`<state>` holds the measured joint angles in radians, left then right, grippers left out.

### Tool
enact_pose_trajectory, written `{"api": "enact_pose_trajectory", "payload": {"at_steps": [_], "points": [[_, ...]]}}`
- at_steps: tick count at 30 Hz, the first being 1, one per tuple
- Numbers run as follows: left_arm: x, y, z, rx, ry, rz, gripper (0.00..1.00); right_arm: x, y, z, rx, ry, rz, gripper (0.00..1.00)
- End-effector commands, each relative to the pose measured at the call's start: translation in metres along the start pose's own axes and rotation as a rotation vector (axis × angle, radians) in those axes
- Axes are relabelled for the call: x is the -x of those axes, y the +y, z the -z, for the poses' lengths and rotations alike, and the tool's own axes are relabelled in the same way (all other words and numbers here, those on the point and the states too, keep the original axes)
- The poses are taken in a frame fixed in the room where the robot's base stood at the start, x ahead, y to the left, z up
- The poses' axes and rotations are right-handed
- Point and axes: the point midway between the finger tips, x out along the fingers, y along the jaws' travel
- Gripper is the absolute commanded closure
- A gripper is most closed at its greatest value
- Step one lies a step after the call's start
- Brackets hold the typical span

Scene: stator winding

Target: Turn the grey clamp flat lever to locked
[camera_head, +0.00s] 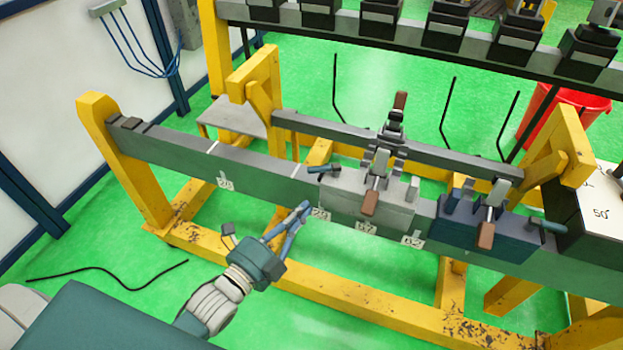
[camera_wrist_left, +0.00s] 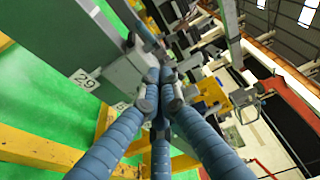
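The light grey clamp block (camera_head: 340,198) sits on the grey rail to the right of my left gripper. A short dark lever (camera_head: 323,168) sticks out to the left from the top of its left end. A brown-handled lever (camera_head: 370,200) slopes down over its front. My left gripper (camera_head: 305,207) is in front of the rail, just left of the grey clamp and below the short lever. In the left wrist view its blue fingers (camera_wrist_left: 158,92) come together at the tips, with nothing seen between them. My right gripper is not in view.
A dark blue clamp (camera_head: 465,228) with a brown handle stands further right on the rail (camera_head: 255,185). Labels such as 29 mark the rail. Yellow frame posts (camera_head: 125,160) and a lower yellow beam (camera_head: 350,300) surround it. A red bin (camera_head: 575,105) stands behind.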

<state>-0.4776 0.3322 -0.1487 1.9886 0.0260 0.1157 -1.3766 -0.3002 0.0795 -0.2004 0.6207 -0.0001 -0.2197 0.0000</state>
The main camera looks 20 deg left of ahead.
Motion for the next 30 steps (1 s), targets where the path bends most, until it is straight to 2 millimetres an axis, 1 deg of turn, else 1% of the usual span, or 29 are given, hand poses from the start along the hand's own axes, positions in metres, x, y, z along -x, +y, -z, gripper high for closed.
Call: {"api": "enact_pose_trajectory", "payload": {"at_steps": [1, 6, 8, 12, 18, 30], "points": [[-0.013, -0.005, 0.0, -0.002, 0.0, 0.006, 1.0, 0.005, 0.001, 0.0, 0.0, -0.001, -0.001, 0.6], [-0.05, -0.004, 0.0, 0.0, 0.001, 0.004, 1.0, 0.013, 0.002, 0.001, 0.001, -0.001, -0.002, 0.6], [-0.062, -0.004, 0.0, 0.001, 0.001, 0.004, 1.0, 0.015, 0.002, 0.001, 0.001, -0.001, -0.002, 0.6], [-0.077, -0.003, -0.016, -0.005, 0.001, 0.0, 1.0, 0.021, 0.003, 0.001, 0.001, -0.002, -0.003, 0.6], [-0.088, -0.001, -0.026, -0.001, 0.002, 0.001, 1.0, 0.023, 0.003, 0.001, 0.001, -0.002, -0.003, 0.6], [-0.088, 0.0, -0.029, 0.0, 0.002, 0.0, 1.0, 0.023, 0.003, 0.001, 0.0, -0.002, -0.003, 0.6]]}}
